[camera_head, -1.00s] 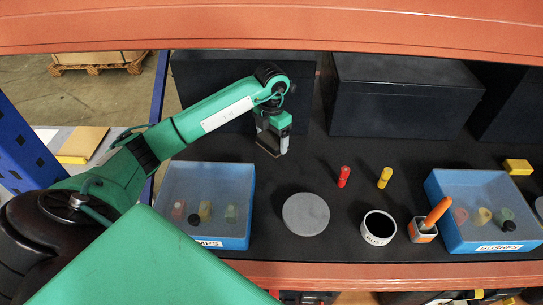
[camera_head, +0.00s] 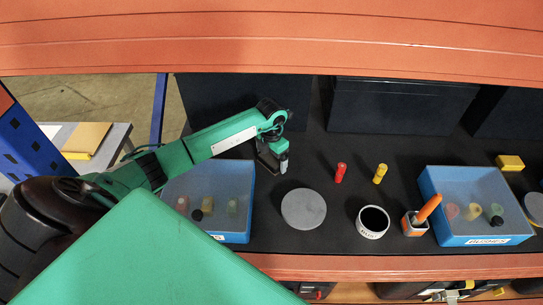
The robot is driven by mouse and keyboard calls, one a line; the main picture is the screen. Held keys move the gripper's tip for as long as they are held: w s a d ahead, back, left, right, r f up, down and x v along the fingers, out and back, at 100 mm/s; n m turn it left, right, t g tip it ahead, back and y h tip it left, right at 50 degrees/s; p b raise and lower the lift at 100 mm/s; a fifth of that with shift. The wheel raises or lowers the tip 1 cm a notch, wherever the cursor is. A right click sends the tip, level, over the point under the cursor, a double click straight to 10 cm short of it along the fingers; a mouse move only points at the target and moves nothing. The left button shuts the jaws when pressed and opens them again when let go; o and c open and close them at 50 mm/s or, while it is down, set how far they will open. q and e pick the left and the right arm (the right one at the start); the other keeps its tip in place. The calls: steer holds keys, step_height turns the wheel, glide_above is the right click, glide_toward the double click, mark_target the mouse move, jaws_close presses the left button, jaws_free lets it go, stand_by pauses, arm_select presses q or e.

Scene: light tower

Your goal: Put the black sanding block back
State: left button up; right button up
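My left gripper (camera_head: 281,164) reaches in from the left and points down over the black shelf surface, just right of the left blue bin. A dark, flat shape sits at its fingers. I cannot tell whether this is a finger or the black sanding block, nor whether the fingers are open or shut. I cannot make out the black sanding block for certain anywhere else. My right gripper is out of view.
A left blue bin (camera_head: 232,238) and a right blue bin (camera_head: 484,240) hold small parts. Between them are a grey disc (camera_head: 304,209), white cup (camera_head: 372,222), orange-handled tool in a holder (camera_head: 416,223), red peg (camera_head: 341,172) and yellow peg (camera_head: 380,173). Dark boxes (camera_head: 400,105) stand behind.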

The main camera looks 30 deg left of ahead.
mark_target(271, 158)
arm_select(q)
steer(key=shift+o, duration=0.3)
steer(key=shift+w+r, duration=0.1)
steer(key=shift+r, duration=0.15)
step_height(271, 158, up, 12)
steer(key=b, duration=0.4)
steer(key=shift+f, duration=0.2)
